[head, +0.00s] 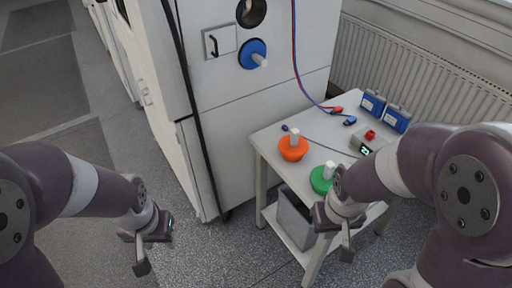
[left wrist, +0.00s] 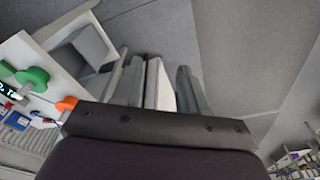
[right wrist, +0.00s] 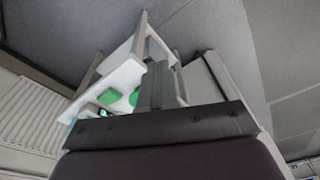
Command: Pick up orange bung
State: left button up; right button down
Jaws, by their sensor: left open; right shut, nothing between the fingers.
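The orange bung (head: 293,149), a round disc with a white handle, sits on the left part of the white table (head: 270,135). Part of its orange edge (left wrist: 67,103) shows in the left wrist view. My left gripper (head: 137,254) is open and empty, over the floor to the left of the table and well apart from the bung. My right gripper (head: 346,252) is shut and empty in front of the table, to the right of the bung and nearer me. The right wrist view shows its closed fingers (right wrist: 155,85); I cannot make out the orange bung there.
A green bung (head: 321,179) stands beside the orange one, partly behind my right arm. A blue bung (head: 253,54) is on the white cabinet (head: 225,130), below an open round port (head: 251,12). Cables, blue batteries (head: 373,103) and a device with a red button (head: 369,134) occupy the table's back right.

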aim_at(293, 146)
jog(key=i+l+u, duration=0.1)
jog(key=l+u, duration=0.35)
jog(key=l, duration=0.65)
jog(key=l+u, duration=0.5)
jog(key=l, duration=0.6)
jog(key=i+j+z, duration=0.1)
jog(key=j+z, duration=0.2)
jog(key=z, duration=0.15)
jog(key=i+j+z, duration=0.1)
jog(key=j+z, duration=0.6)
jog(key=z, duration=0.2)
jog(key=j+z, duration=0.45)
jog(key=i+j+z, duration=0.15)
jog(key=j+z, duration=0.25)
jog(key=i+j+z, duration=0.1)
jog(key=j+z, duration=0.25)
jog(key=j, duration=0.3)
jog(key=j+z, duration=0.4)
jog(key=j, duration=0.15)
